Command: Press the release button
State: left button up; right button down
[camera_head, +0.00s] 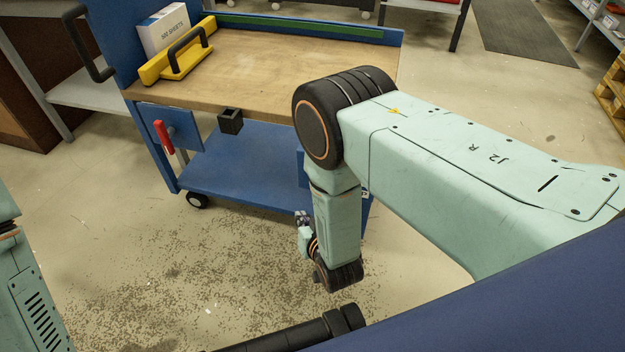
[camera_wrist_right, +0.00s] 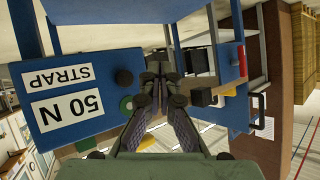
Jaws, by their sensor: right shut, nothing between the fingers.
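My right gripper (camera_wrist_right: 160,78) is shut and empty, with its two fingertips together in the middle of the right wrist view. In the head view it is the small dark shape (camera_head: 303,222) low beside the cart, mostly hidden by my arm. In the right wrist view, a blue panel (camera_wrist_right: 90,62) left of the fingers bears upside-down labels reading "50 N" and "STRAP". A round green piece (camera_wrist_right: 126,105) and a black knob (camera_wrist_right: 123,77) sit at the panel's right edge, apart from the fingertips in the picture. I cannot tell which is the release button. My left gripper is out of view.
The blue cart (camera_head: 240,180) has a wooden top (camera_head: 260,75) holding a yellow tool (camera_head: 178,62) and a white box (camera_head: 163,30). A red lever (camera_head: 164,138) and a black block (camera_head: 230,121) are on its front. Open floor (camera_head: 150,270) lies before it.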

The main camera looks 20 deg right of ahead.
jog(key=shift+d, duration=0.1)
jog(key=w+d+b, duration=0.3)
jog(key=w+d, duration=0.1)
jog(key=w, duration=0.3)
jog(key=shift+w+d+b, duration=0.15)
jog(key=shift+d+b, duration=0.15)
jog(key=shift+d, duration=0.1)
jog(key=shift+w+d+f, duration=0.1)
dwell(1.4)
jog(key=shift+w+d, duration=0.15)
jog(key=shift+w, duration=0.1)
jog(key=shift+w+d+b, duration=0.3)
jog(key=shift+w+b, duration=0.05)
jog(key=shift+w, duration=0.15)
dwell(1.1)
jog(key=shift+s, duration=0.1)
jog(key=shift+s+a+p, duration=0.55)
jog(key=shift+s, duration=0.2)
